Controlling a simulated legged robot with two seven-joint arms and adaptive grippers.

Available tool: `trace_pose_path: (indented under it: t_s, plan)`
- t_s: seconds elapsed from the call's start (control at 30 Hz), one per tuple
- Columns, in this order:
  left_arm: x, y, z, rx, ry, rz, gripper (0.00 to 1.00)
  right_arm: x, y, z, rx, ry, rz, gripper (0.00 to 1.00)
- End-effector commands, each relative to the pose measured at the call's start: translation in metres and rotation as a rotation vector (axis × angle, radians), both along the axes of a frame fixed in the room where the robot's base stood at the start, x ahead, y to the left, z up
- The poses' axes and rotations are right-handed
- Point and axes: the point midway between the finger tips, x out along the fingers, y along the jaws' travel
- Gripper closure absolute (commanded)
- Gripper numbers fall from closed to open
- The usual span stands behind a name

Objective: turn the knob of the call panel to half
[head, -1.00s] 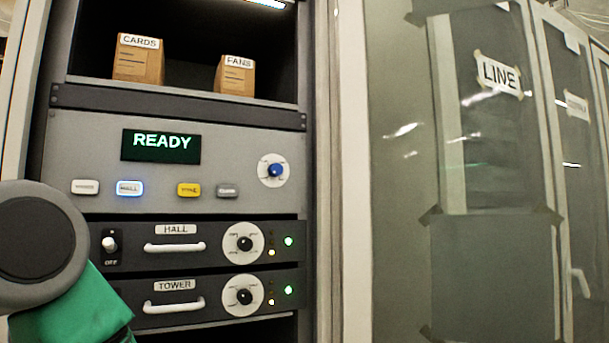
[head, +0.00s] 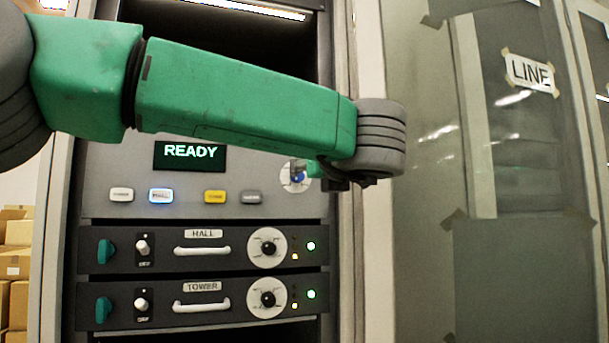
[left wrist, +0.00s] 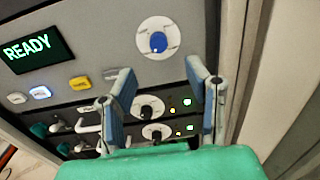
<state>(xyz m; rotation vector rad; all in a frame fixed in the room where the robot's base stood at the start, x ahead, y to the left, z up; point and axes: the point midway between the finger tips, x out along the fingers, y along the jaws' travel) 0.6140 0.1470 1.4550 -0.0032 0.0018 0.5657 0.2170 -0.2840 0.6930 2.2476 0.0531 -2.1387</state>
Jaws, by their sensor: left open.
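The call panel (head: 130,165) is a grey rack face with a lit READY display (head: 189,156). Its blue knob (head: 298,179) sits on a round white dial at the panel's right, partly covered by my gripper in the head view. In the left wrist view the blue knob (left wrist: 158,42) shows whole, beyond the fingertips. My left gripper (left wrist: 160,68) is open and empty, its two fingers spread to either side below the knob in that view, with no contact visible. In the head view the left gripper (head: 304,169) is small and partly hidden behind my wrist. My right gripper is not in view.
A row of buttons lies left of the knob: the lit HALL button (head: 161,195), a yellow button (head: 215,196) and grey ones. Below are the HALL unit (head: 120,233) and TOWER unit (head: 120,291) with handles and black knobs. A glass door (head: 420,200) stands right.

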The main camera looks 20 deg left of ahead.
Motion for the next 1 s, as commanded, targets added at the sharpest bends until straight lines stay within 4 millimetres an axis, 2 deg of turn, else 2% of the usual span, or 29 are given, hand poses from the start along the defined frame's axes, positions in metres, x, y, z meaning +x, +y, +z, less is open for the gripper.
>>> trace_pose_path:
  t_s: [0.2,0.4,0.6,0.87,1.0]
  plan:
    - [0.04,0.023,0.002,0.003,0.002,0.002,0.56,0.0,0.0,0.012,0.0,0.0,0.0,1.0]
    - [0.066,0.038,0.002,0.005,0.0,0.001,0.56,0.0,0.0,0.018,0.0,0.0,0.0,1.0]
    - [0.076,0.045,0.001,0.006,0.0,-0.001,0.56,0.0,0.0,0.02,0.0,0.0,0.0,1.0]
    - [0.077,0.046,0.0,0.006,0.0,-0.001,0.56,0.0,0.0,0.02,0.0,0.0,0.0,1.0]
    - [0.077,0.046,0.0,0.006,0.0,-0.001,1.0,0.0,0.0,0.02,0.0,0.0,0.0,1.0]
